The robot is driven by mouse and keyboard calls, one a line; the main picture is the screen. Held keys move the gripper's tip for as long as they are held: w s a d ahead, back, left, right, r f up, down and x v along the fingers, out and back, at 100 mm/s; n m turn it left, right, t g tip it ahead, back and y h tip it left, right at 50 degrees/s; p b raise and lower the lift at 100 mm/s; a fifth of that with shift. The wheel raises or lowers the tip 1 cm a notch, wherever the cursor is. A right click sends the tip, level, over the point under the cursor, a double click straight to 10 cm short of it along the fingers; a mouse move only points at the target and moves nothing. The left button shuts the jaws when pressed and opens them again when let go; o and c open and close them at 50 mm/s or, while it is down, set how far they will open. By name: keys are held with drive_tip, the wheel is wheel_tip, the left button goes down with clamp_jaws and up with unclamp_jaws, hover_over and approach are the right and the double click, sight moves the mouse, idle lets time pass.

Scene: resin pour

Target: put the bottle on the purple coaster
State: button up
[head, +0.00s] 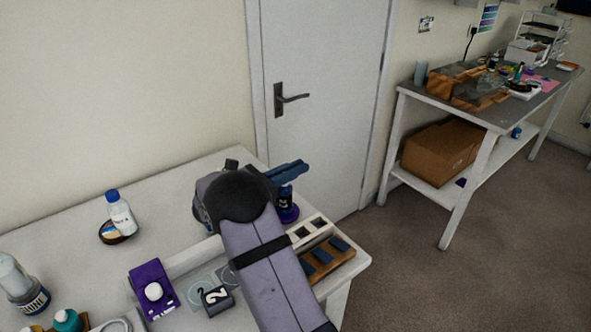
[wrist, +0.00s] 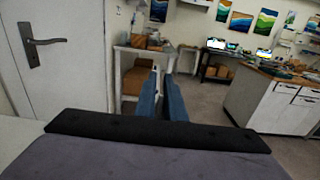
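A white bottle (head: 121,216) with a blue cap and a printed label stands upright on a round brown and dark coaster (head: 104,234) at the table's left. A round purple coaster (head: 290,215) lies near the table's right edge. A small dark object (head: 285,199) with a pale mark, possibly another bottle, stands on it, partly hidden by my gripper. My gripper (head: 303,169) is above and just beside that dark object, its blue fingers pointing right. In the wrist view, my gripper (wrist: 163,72) has a narrow gap between its fingers and nothing held. Neither bottle nor coaster shows there.
A purple box-like item (head: 145,275) with a white knob, a card marked 2 (head: 216,298), a wooden rack (head: 330,268) and a large labelled jar (head: 18,282) occupy the table front. Bare table lies behind the white bottle. A door (head: 315,90) stands behind the table.

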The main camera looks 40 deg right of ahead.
drive_tip(key=o, duration=0.3)
drive_tip(key=shift+r+p, duration=0.15)
drive_tip(key=shift+p, duration=0.15)
drive_tip(key=shift+a+b, duration=2.5)
drive_tip(key=shift+a, duration=3.55)
